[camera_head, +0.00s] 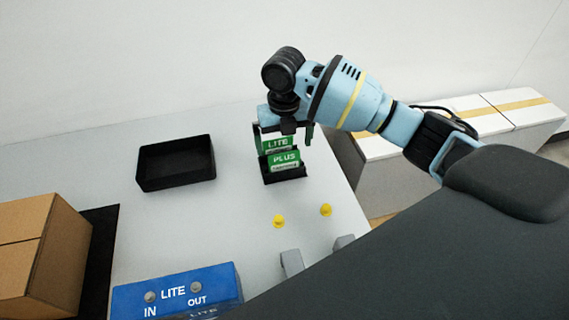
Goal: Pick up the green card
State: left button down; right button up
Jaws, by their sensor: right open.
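A green card marked LITE (277,144) and a green card marked PLUS (285,159) stand upright in a small black holder (286,178), the PLUS card in front of the LITE card. My right gripper (284,134) is open above the back of the holder, with its fingers on either side of the LITE card's top. I cannot tell whether a finger touches the card. The lower part of the LITE card is hidden behind the PLUS card. My left gripper is not in view.
An empty black tray (176,184) lies left of the holder. Two small yellow pieces (279,221) (326,210) lie in front. A blue LITE box (172,290) is at the front, a cardboard box (38,255) at the left. White boxes (480,119) stand beyond the table's right edge.

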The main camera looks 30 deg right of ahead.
aim_at(284, 154)
notch_tip(284, 154, down, 5)
dwell(0.3)
jog(key=c, duration=1.1)
jog(key=shift+o, duration=0.2)
jog(key=shift+w+r, duration=0.1)
jog(key=shift+r, duration=0.1)
jog(key=shift+r, duration=0.2)
notch_tip(284, 154, up, 3)
jog(key=shift+a, duration=0.1)
jog(key=s+a, duration=0.3)
jog(key=a, duration=0.4)
jog(key=s+a+r, duration=0.1)
jog(key=s+a, duration=0.2)
jog(key=a, duration=0.4)
jog(key=shift+a, duration=0.3)
